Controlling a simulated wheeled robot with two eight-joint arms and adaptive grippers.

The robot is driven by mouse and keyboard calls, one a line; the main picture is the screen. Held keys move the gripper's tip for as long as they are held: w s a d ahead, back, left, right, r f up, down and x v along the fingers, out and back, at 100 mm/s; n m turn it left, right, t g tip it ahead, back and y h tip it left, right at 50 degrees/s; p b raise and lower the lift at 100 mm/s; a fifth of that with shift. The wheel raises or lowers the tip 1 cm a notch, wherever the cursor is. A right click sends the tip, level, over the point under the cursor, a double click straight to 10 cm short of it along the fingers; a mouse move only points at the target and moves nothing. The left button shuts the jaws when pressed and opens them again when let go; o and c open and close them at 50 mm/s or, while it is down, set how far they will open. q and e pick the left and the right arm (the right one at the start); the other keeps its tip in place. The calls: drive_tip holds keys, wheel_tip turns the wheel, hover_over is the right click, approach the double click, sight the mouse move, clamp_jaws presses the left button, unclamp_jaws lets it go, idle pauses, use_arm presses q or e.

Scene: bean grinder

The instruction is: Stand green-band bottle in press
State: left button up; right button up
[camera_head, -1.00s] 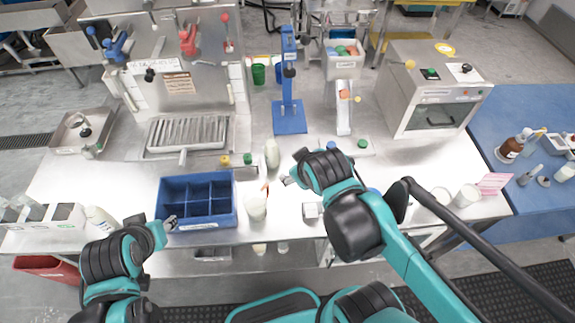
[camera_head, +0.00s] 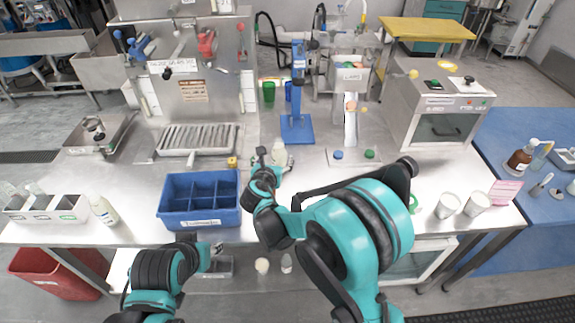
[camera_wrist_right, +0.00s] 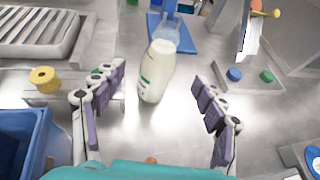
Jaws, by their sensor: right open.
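A pale bottle (camera_head: 279,152) with a green marking stands on the steel table in front of the blue press (camera_head: 297,129). It also shows in the right wrist view (camera_wrist_right: 157,72), slightly tilted in the picture, with part of the blue press base behind it. My right gripper (camera_head: 268,158) is open close to the bottle. In the right wrist view its fingers (camera_wrist_right: 162,115) are spread wide to either side, with the bottle ahead between them and no visible contact. My left gripper (camera_head: 216,247) is low at the table's front edge; its fingers are too small to read.
A blue divided bin (camera_head: 199,224) stands left of my right gripper. A yellow spool (camera_wrist_right: 44,80) lies left of the bottle; blue and green caps (camera_head: 370,154) lie to its right. Another white bottle (camera_head: 103,210) stands at the far left. White cups (camera_head: 448,205) stand at the right.

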sight(279, 151)
drive_tip(key=x, duration=0.3)
drive_tip(key=shift+f+b, duration=0.1)
drive_tip(key=shift+b, duration=0.3)
drive_tip(key=b+x, duration=0.2)
drive_tip(key=x, duration=0.2)
drive_tip(key=shift+w+f, duration=0.1)
drive_tip(key=shift+w, duration=0.25)
drive_tip(key=shift+s, duration=0.1)
drive_tip(key=c, duration=1.1)
